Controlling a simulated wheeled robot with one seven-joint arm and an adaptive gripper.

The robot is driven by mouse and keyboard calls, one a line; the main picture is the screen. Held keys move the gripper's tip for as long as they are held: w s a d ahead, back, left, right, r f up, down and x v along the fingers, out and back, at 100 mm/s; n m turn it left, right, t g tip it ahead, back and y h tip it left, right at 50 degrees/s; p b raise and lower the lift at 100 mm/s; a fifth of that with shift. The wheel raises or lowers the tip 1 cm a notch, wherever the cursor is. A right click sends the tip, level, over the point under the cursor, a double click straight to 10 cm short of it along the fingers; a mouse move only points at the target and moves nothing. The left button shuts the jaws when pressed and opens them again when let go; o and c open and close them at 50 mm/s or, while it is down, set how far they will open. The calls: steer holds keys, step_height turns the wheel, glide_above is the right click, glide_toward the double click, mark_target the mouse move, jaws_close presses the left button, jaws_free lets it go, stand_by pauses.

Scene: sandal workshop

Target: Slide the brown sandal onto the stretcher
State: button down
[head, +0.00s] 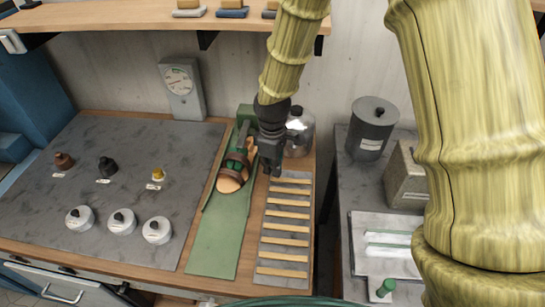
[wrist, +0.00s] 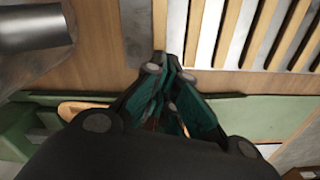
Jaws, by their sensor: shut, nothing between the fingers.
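The brown sandal (head: 236,161) is at the upper end of a green track, its dark brown straps around a tan foot-shaped form. The stretcher (head: 217,232) appears to be this green track with low side rails and a green block at its back. How far the sandal sits on the form I cannot tell. My gripper (head: 271,172) is shut and empty, pointing down just right of the sandal, near the top of the slatted rack. In the wrist view my gripper (wrist: 165,68) hides most of the sandal; a tan edge (wrist: 78,108) and the green rail (wrist: 255,108) show.
The slatted rack (head: 285,238) lies right of the track. A metal canister (head: 299,136) stands close behind my gripper. Several knobs and lidded pots (head: 121,222) stand on the grey mat at left. A shelf (head: 130,17) overhangs the back. A lower side table (head: 350,190) is at right.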

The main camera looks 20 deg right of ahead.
mark_target(255, 171)
steer(key=shift+w+a+f+p, duration=0.65)
steer(key=shift+w+a+f, duration=0.15)
steer(key=shift+w, duration=0.1)
steer(key=shift+w+a+p, duration=0.3)
steer(key=shift+w+a, duration=0.05)
steer(key=shift+a, duration=0.4)
steer(key=shift+w+f, duration=0.1)
steer(key=shift+w, duration=0.1)
steer(key=shift+a, duration=0.1)
steer(key=shift+w+a, duration=0.45)
steer(key=shift+a, duration=0.05)
steer(key=shift+d+r, duration=0.1)
steer(key=shift+r, duration=0.1)
